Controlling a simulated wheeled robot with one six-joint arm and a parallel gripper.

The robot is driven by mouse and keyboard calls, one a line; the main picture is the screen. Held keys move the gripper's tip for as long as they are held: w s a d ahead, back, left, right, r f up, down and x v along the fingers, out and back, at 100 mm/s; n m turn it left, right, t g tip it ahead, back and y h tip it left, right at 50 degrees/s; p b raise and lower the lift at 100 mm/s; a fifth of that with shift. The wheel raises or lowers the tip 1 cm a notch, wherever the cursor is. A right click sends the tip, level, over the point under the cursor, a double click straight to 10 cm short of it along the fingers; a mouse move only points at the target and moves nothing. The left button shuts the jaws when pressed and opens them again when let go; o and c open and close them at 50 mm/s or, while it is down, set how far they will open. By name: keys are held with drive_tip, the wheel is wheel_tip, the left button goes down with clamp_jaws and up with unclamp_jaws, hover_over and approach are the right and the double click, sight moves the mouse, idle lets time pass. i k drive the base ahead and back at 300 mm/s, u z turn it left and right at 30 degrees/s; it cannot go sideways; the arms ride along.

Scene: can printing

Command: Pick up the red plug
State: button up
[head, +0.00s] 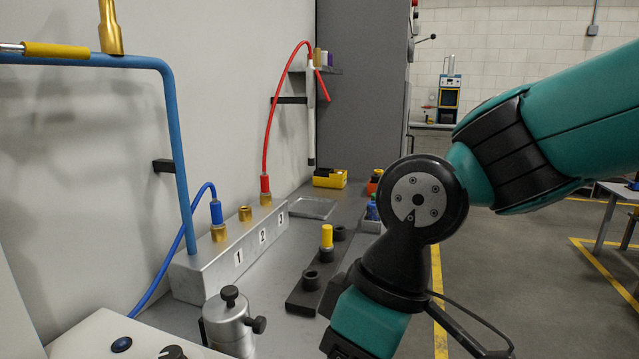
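The red plug (265,183) stands upright in the brass fitting marked 3, at the far end of a grey metal block (208,268). A red hose (272,115) rises from the plug, arcs over and hangs by a grey post at the back. A blue plug (216,212) with a blue hose sits in the fitting marked 1. The middle brass fitting (245,213), marked 2, has no plug in it. My teal arm comes in from the right and bends downward. My gripper is below the bottom edge, out of view.
A black bar (315,288) with several round holders stands right of the block; one holds a yellow cylinder (327,236). A metal canister (229,322) stands in front. A blue pipe (176,140) rises at the left. A flat tray (313,208) and yellow bin (330,179) lie behind.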

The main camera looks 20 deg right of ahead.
sight(265, 178)
drive_tip(key=u, duration=0.35)
drive_tip(key=k, duration=0.3)
drive_tip(key=z, duration=1.95)
drive_tip(key=i, duration=1.5)
drive_tip(key=u, duration=0.6)
drive_tip(key=i, duration=0.75)
drive_tip(key=u, duration=0.95)
drive_tip(key=i, duration=0.3)
drive_tip(key=u, duration=0.25)
